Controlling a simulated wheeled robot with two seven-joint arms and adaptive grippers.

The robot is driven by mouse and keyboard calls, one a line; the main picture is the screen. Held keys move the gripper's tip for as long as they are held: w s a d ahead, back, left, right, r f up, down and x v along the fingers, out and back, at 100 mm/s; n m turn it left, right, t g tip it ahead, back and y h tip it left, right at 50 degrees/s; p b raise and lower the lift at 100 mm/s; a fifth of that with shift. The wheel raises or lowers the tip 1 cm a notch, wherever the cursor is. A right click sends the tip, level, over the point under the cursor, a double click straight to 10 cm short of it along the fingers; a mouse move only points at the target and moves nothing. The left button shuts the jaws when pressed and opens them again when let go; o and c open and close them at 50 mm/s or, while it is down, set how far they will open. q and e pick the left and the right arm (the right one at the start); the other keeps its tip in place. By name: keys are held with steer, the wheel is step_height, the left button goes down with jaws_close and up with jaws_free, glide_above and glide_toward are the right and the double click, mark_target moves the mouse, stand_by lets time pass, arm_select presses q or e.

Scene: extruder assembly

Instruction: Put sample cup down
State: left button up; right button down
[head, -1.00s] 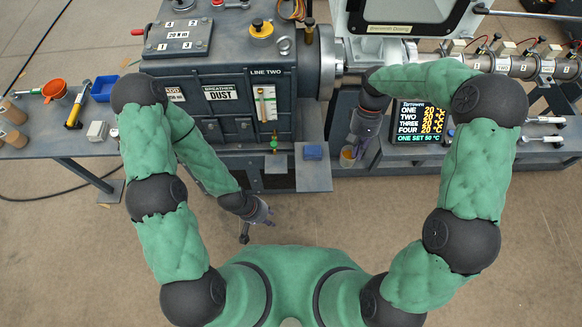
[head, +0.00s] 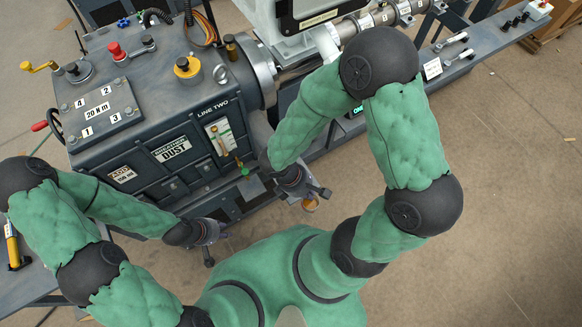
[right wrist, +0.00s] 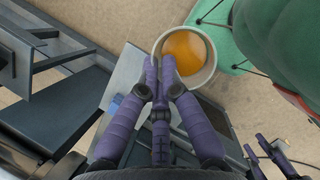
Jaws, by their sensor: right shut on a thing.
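The sample cup (head: 311,205) is small and pale with orange contents. It is off the surfaces, in front of the machine, over the floor. My right gripper (head: 312,191) is shut on it. In the right wrist view the cup (right wrist: 207,77) is seen from above, its rim close to the fingertips (right wrist: 160,72) and the orange stuff inside it. My left gripper (head: 219,248) hangs low in front of the machine, fingers apart and empty. It also shows, partly, at the lower right of the right wrist view (right wrist: 262,152).
The dark grey machine (head: 160,130) marked LINE TWO stands behind both grippers. In the right wrist view a grey plate (right wrist: 128,78) with a blue patch (right wrist: 115,103) lies below and left of the cup. A side table (head: 35,280) is at left; bare floor (head: 470,230) is at right.

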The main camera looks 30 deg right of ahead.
steer(key=w+d+f+b, duration=0.1)
steer(key=w+f, duration=0.2)
steer(key=w, duration=0.1)
steer(key=w+d+f+b, duration=0.1)
steer(key=w+f, duration=0.2)
steer(key=w, duration=0.1)
steer(key=w+f+b, duration=0.2)
steer(key=w+f, duration=0.1)
steer(key=w, duration=0.1)
steer(key=shift+d+f, duration=0.1)
steer(key=shift+d, duration=0.3)
step_height(320, 180, down, 3)
steer(key=shift+w+f+b, duration=0.15)
steer(key=shift+f+b, duration=0.05)
steer(key=shift+b, duration=0.8)
steer(key=shift+r, duration=0.1)
